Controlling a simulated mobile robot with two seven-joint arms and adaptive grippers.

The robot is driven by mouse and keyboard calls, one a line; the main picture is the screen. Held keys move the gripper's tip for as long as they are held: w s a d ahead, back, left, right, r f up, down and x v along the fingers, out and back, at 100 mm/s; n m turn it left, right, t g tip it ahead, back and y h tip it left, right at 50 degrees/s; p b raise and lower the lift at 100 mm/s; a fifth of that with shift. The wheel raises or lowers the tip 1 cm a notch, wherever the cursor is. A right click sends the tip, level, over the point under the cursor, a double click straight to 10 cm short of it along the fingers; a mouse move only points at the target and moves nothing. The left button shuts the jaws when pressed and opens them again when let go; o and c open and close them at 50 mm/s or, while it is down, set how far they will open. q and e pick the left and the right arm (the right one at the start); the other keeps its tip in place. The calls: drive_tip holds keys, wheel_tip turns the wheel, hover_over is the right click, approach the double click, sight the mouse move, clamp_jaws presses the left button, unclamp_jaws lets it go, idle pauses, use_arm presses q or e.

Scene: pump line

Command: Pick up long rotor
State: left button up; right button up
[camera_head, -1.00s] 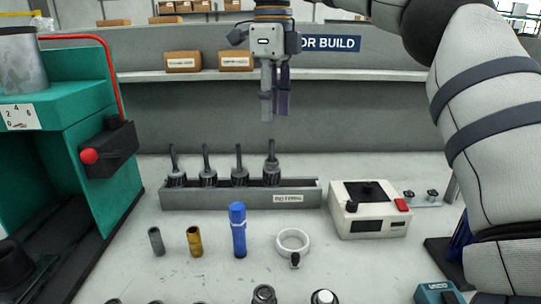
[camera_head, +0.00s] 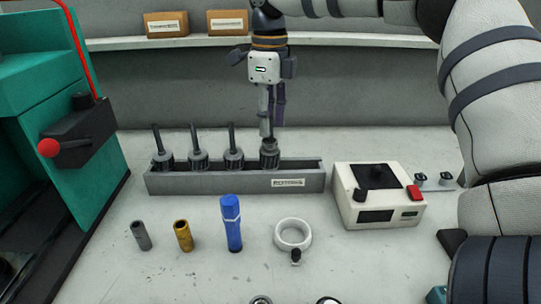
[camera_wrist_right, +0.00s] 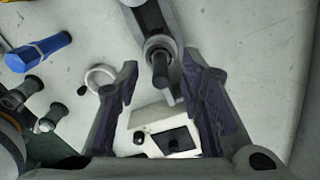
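Several dark rotors with upright shafts stand in a row in a grey rack (camera_head: 235,181) in the head view. The rightmost rotor (camera_head: 269,154) has a thicker body, and I take it to be the long rotor. My right gripper (camera_head: 271,128) points down directly over it, with the fingertips at its shaft. In the right wrist view the fingers are spread apart (camera_wrist_right: 160,72), with the rotor's shaft (camera_wrist_right: 161,72) showing between them and a gap on both sides. Whether a finger touches it is unclear. My left gripper is not in view.
A white control box (camera_head: 377,197) stands right of the rack. In front are a blue cylinder (camera_head: 231,224), a white ring (camera_head: 293,233), a brass sleeve (camera_head: 183,236) and a grey sleeve (camera_head: 141,235). A green machine (camera_head: 75,170) with a red-knobbed lever stands at left.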

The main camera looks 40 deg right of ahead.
drive_tip(key=shift+f, duration=0.45)
clamp_jaws()
drive_tip(key=shift+r, duration=0.2)
drive_tip(key=shift+r, duration=0.35)
drive_tip(key=r, duration=0.3)
drive_tip(key=shift+s+a, duration=0.1)
drive_tip(key=shift+a, duration=0.15)
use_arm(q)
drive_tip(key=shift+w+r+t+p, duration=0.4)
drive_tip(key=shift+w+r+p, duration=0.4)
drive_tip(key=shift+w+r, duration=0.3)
use_arm(e)
drive_tip(key=s+a+r, duration=0.6)
drive_tip(key=a+r, duration=0.3)
drive_tip(key=a, duration=0.3)
drive_tip(key=shift+s, duration=0.2)
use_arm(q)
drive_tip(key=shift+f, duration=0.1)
